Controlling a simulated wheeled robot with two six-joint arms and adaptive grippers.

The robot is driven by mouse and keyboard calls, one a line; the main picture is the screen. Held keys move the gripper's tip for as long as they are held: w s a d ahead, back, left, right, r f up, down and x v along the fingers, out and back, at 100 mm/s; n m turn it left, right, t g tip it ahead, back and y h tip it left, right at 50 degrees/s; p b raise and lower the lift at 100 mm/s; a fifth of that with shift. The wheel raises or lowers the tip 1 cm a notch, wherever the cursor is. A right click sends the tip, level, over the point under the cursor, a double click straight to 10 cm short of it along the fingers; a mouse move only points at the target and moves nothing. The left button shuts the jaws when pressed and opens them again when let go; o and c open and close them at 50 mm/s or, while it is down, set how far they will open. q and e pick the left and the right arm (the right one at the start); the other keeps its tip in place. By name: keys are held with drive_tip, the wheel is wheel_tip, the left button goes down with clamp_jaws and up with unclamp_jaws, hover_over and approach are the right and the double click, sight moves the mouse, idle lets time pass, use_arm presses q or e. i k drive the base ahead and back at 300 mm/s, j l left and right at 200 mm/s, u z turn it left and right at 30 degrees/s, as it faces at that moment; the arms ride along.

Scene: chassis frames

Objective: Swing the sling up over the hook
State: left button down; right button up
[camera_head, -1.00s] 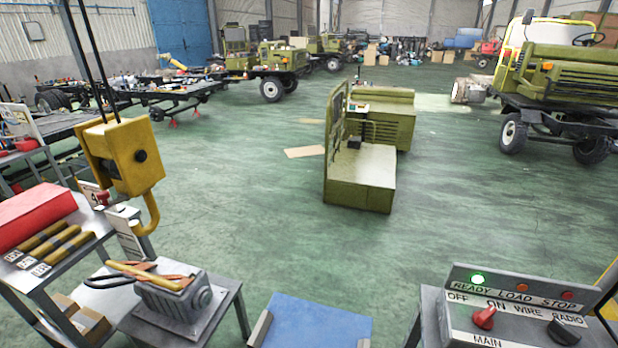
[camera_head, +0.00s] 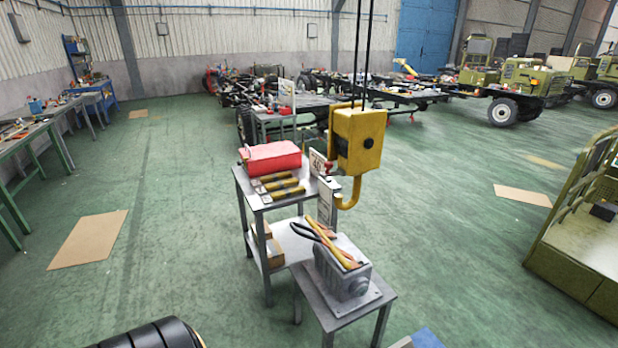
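A yellow hoist block (camera_head: 357,138) hangs on two dark cables. Its yellow hook (camera_head: 349,192) curves below it, with nothing seen on it. The sling (camera_head: 325,238), a yellow and orange strap with dark parts, lies across the top of a grey metal housing (camera_head: 346,272). The housing sits on a low grey stand (camera_head: 330,318), below the hook and slightly to the left. The sling and hook are apart.
A grey shelf table beside the stand carries a red box (camera_head: 270,157) and labelled yellow-black rolls (camera_head: 277,185). A green cab frame (camera_head: 590,240) stands at right. Floor on both sides is open.

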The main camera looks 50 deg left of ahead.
sight(321, 234)
drive_tip(key=u, duration=1.6)
